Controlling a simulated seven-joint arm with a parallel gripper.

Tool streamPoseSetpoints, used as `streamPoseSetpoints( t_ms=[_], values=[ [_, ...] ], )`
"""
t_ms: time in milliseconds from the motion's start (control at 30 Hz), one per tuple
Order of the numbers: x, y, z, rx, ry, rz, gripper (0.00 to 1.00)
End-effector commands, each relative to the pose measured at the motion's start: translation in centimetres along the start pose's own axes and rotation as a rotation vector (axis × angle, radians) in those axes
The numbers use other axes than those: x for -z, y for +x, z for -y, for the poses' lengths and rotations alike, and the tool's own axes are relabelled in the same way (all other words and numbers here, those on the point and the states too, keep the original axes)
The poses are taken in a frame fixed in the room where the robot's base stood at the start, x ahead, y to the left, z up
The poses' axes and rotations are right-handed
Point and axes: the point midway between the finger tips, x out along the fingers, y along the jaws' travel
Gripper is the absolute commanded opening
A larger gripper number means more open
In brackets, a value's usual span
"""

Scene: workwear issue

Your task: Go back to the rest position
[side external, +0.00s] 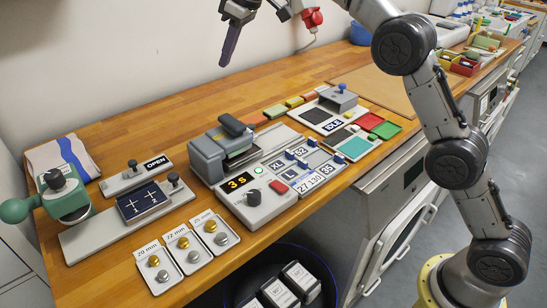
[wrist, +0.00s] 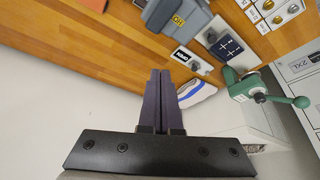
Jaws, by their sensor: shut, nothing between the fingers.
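My gripper (side external: 229,47) is shut and empty. It hangs in the air high above the back of the workbench (side external: 235,98), near the wall in the side view. Its two dark fingers (wrist: 160,100) are pressed together in the wrist view, with nothing between them. My arm reaches over from the right of the side view. The gripper touches nothing on the bench.
Below stand a grey press (side external: 208,157) with a "3 S" display, a green-handled device (side external: 62,195), a slide marked OPEN (side external: 136,176), button trays (side external: 155,265) and a label board (side external: 305,165). A dark blue bin (side external: 235,285) is in front.

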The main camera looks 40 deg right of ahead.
Motion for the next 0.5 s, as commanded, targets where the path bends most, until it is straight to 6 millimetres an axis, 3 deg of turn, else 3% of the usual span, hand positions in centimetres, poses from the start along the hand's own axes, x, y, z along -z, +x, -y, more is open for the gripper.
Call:
streamPoseSetpoints(
  t_ms=[167,300,500],
  values=[
    [-0.6,-7.5,0.2,-0.041,0.003,-0.088,0.00],
    [-3.8,-13.0,1.1,-0.067,0.019,-0.113,0.00],
    [-9.8,-18.1,2.7,-0.105,0.071,-0.132,0.00]
  ],
)
